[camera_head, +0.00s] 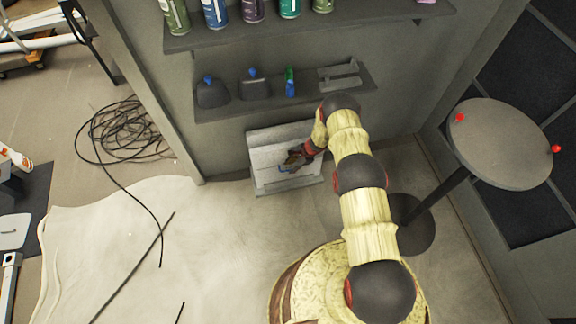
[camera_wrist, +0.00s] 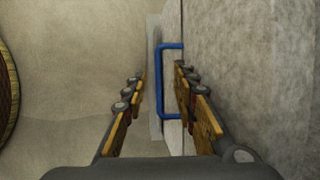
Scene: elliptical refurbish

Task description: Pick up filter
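A pale grey box-like unit (camera_head: 270,140) stands on the floor against the wall in the head view; I take it to hold or be the filter, but cannot tell which. A blue handle (camera_wrist: 162,80) sticks out from its face in the wrist view. My gripper (camera_head: 296,158) is at the front of the unit in the head view. In the wrist view my gripper (camera_wrist: 160,78) is open, with the handle's long bar between its two fingers. The right finger overlaps the space between bar and face. Contact with the handle cannot be told.
A shelf (camera_head: 218,107) with dark bottles and small items is above the unit, and a higher shelf (camera_head: 345,31) holds several spray cans. A round table (camera_head: 500,145) stands to the right. Black cable (camera_head: 125,130) lies coiled on the floor at left.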

